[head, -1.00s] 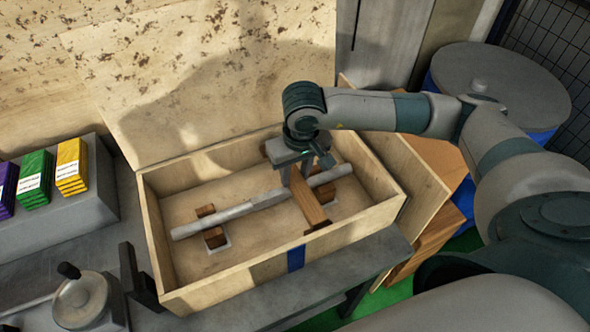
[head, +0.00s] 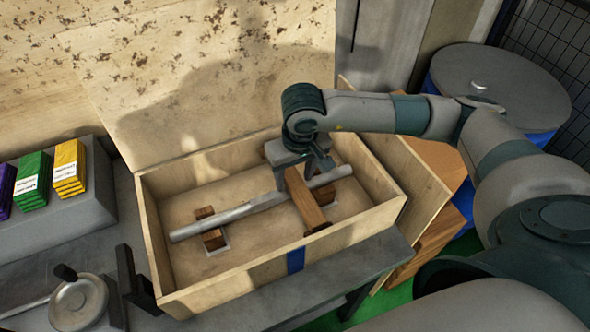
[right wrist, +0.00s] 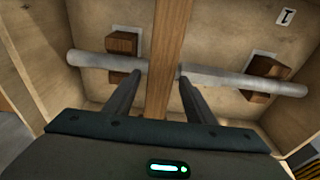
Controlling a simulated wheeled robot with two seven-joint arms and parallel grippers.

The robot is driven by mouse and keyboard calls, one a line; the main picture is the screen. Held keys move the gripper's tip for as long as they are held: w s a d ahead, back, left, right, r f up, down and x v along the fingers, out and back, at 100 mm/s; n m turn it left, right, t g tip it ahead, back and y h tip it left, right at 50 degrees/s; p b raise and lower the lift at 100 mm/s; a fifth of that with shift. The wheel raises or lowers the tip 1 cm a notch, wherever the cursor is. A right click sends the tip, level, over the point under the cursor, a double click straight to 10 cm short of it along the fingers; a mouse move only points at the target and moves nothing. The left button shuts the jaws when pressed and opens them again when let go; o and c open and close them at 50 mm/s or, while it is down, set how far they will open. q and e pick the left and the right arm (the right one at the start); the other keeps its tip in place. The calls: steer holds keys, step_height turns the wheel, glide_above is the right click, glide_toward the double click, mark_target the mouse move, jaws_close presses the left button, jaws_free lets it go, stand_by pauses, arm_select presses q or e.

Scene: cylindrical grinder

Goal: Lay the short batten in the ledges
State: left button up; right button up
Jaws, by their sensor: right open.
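The short batten (head: 306,202), a brown wooden bar, lies crosswise in the open wooden crate, over a grey metal shaft (head: 225,216). Its near end is by the crate's front wall; its far end is hidden under my right gripper (head: 290,182). In the right wrist view the batten (right wrist: 166,60) runs between the two apart fingers of the open right gripper (right wrist: 158,85). Gaps show on both sides of it. I cannot tell how its ends sit in the ledges. My left gripper is out of view.
The shaft rests on wooden blocks (head: 207,214) in the crate (head: 230,283). The raised lid (head: 200,80) stands behind. A handwheel (head: 80,303) and coloured packs (head: 70,168) are at left, a lidded drum (head: 500,85) at right.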

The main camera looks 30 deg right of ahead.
mark_target(297, 185)
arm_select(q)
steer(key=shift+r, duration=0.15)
arm_select(e)
steer(key=shift+r, duration=0.1)
steer(key=shift+r+p, duration=0.3)
steer(key=shift+p, duration=0.15)
arm_select(q)
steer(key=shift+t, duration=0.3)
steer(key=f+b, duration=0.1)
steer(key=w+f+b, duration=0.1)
steer(key=b, duration=0.1)
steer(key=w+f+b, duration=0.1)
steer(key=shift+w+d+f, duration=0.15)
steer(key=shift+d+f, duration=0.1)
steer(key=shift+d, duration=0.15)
arm_select(e)
step_height(297, 185, up, 12)
steer(key=s, duration=0.1)
steer(key=shift+s+f, duration=0.2)
steer(key=shift+s, duration=0.2)
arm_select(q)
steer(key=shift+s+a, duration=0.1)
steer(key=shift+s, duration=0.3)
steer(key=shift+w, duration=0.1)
arm_select(e)
steer(key=shift+c, duration=0.6)
